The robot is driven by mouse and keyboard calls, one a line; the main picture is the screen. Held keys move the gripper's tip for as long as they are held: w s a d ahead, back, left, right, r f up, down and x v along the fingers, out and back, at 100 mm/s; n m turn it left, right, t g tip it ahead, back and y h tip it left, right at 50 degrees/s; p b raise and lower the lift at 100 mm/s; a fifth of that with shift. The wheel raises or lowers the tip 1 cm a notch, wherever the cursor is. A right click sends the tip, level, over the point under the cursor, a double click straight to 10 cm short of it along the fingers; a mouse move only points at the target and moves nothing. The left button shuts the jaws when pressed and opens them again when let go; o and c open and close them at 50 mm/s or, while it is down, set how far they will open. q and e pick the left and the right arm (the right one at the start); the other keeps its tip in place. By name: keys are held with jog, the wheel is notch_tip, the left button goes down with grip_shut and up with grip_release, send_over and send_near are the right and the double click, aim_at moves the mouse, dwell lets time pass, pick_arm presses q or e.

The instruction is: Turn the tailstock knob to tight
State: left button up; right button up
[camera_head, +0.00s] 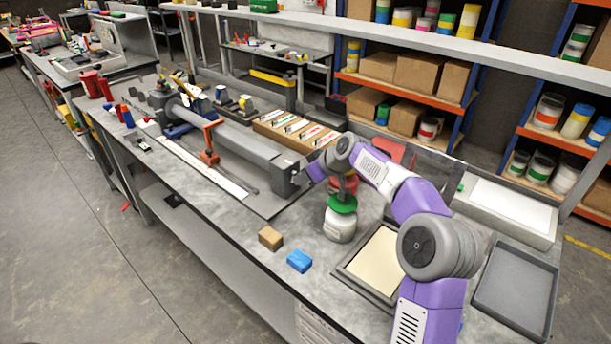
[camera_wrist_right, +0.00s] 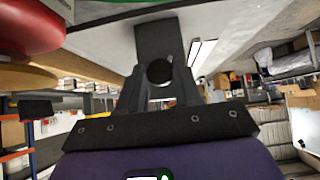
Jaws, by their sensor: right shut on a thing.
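The long grey frame fixture (camera_head: 240,140) lies along the bench in the head view, with its tailstock block (camera_head: 284,168) at the near right end. My right gripper (camera_head: 302,178) is at that end, its arm reaching in from the right. In the right wrist view my right gripper (camera_wrist_right: 160,74) has its two dark fingers close together around the dark round tailstock knob (camera_wrist_right: 158,70), in front of a dark upright plate (camera_wrist_right: 160,38). The knob is hidden by the gripper in the head view, and I cannot tell its turn angle. My left gripper is not in view.
A white jar with a green lid (camera_head: 341,222) stands close under my right arm. A tan block (camera_head: 270,238) and a blue block (camera_head: 299,261) lie near the bench's front edge. A cream-filled tray (camera_head: 375,262) and a grey tray (camera_head: 515,287) lie to the right.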

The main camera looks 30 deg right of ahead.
jog(key=shift+w+d+f+m+g+y+p, duration=0.2)
jog(key=shift+m+y+p, duration=0.25)
jog(key=shift+y+p, duration=0.8)
jog(key=shift+s+d+r+m+g+y+p, duration=0.2)
jog(key=shift+m+y+p, duration=0.25)
jog(key=shift+p, duration=1.45)
jog(key=shift+w+f+m+g+y+p, duration=0.25)
jog(key=shift+m+y+p, duration=0.4)
jog(key=shift+p, duration=0.95)
jog(key=shift+s+r+y, duration=0.1)
jog(key=shift+y, duration=0.15)
jog(key=o, duration=1)
jog(key=shift+o, duration=0.2)
jog(key=shift+r, duration=0.1)
notch_tip(320, 180, up, 10)
jog(key=p, duration=0.2)
